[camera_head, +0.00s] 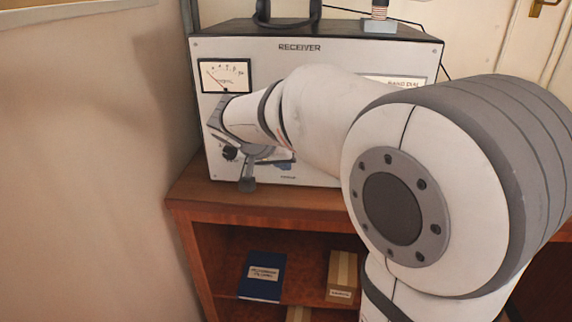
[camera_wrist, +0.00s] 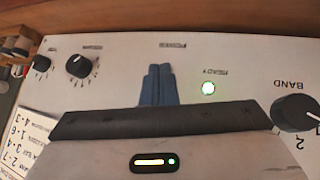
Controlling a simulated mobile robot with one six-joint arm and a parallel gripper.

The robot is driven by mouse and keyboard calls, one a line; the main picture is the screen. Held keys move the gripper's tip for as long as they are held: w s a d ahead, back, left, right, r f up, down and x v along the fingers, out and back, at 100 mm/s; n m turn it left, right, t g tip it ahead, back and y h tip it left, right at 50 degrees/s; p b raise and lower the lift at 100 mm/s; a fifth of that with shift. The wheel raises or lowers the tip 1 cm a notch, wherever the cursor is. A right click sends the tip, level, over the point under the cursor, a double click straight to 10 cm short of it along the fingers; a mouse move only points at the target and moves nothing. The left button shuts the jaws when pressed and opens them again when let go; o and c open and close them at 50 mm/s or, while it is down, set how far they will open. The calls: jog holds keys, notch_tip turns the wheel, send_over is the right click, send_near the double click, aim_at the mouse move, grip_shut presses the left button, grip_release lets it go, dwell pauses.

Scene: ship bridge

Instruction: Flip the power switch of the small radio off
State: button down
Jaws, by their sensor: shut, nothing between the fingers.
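The radio is a pale box labelled RECEIVER (camera_head: 330,80) on a wooden cabinet, its front also filling the wrist view (camera_wrist: 120,50), where its lettering is upside down. A label that appears to read POWER (camera_wrist: 172,45) is just above my fingertips in the wrist view. The power switch itself is not visible; my fingers may cover it. My gripper (camera_wrist: 158,68) is shut and empty, its fingers side by side in front of the panel. In the head view my gripper (camera_head: 247,184) is low at the panel's left part. I cannot tell whether it touches.
Two black knobs (camera_wrist: 79,65) sit left of my fingers in the wrist view, and a BAND knob (camera_wrist: 298,114) sits right. A meter (camera_head: 226,76) is at the panel's upper left. The wooden cabinet (camera_head: 190,190) holds a blue book (camera_head: 262,277). A wall (camera_head: 90,150) stands close on the left.

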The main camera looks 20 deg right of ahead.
jog(key=shift+b, duration=0.35)
dwell(1.2)
jog(key=shift+r+p, duration=0.3)
jog(key=shift+r, duration=0.45)
